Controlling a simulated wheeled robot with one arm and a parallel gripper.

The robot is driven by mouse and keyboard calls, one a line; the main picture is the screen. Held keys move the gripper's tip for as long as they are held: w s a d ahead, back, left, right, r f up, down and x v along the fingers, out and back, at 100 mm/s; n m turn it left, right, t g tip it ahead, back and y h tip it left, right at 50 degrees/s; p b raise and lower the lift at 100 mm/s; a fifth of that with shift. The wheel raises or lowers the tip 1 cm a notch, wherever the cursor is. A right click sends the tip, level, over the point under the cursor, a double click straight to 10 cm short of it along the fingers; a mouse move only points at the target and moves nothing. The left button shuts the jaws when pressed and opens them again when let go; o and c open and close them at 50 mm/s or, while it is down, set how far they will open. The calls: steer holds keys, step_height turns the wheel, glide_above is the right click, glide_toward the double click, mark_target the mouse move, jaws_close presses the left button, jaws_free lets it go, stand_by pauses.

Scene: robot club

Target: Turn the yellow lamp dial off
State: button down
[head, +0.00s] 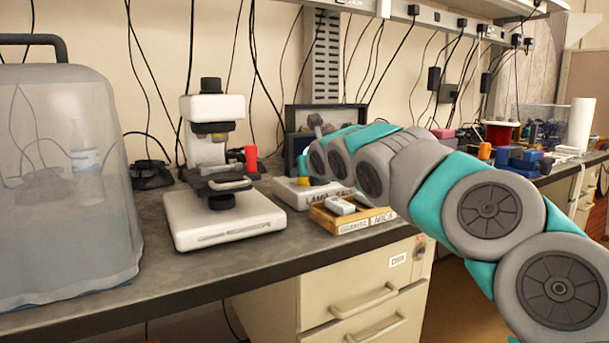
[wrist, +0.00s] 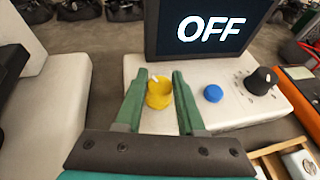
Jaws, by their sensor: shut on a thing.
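The yellow lamp dial (wrist: 158,95) sits on top of a white lamp box (wrist: 228,118). It has a pale pointer mark at its upper edge. My gripper (wrist: 160,78) is shut on the dial, with one green finger on each side of it. The screen (wrist: 211,27) behind the box reads "OFF" in white letters. In the head view the dial (head: 305,181) shows as a small yellow patch on the labelled lamp box (head: 290,189). My arm hides part of the box and most of the gripper there.
A blue button (wrist: 213,93) and a black knob (wrist: 262,80) are right of the dial. A microscope (head: 215,150) stands left of the box. A wooden tray (head: 330,222) lies in front. A covered machine (head: 65,180) fills the bench's left end.

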steer(key=shift+s+r+n+y, duration=0.15)
steer(key=shift+r+y, duration=0.05)
steer(key=shift+r, duration=0.35)
steer(key=shift+s+r+n+y, duration=0.15)
steer(key=shift+r+y, duration=0.05)
steer(key=shift+r, duration=0.3)
steer(key=c, duration=1.6)
jaws_free()
steer(key=shift+s+r, duration=0.1)
steer(key=c, duration=0.5)
jaws_free()
steer(key=shift+v, duration=3.8)
